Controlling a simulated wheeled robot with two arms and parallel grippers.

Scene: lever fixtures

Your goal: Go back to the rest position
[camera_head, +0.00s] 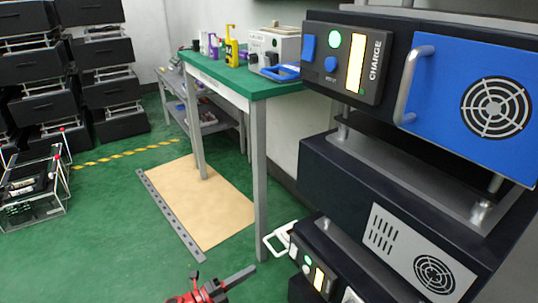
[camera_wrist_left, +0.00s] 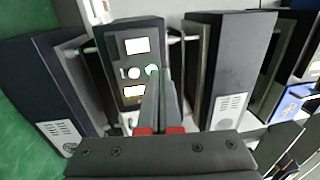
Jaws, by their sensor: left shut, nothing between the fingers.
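My left gripper (camera_head: 251,270) shows at the bottom of the head view, red and dark grey, with its grey fingers pointing right. The fingers are together and empty. In the left wrist view the closed fingers (camera_wrist_left: 163,78) point at a dark panel (camera_wrist_left: 136,58) with white and green round buttons and an orange-lit display. I cannot tell whether the fingertips touch it. My right gripper is in neither view.
A stack of dark units with a blue fan front (camera_head: 455,100) and a CHARGE panel (camera_head: 345,60) stands close at right. A green-topped table (camera_head: 230,78) is behind. Dark drawer units (camera_head: 48,98) and a clear-sided cart (camera_head: 36,190) are at left.

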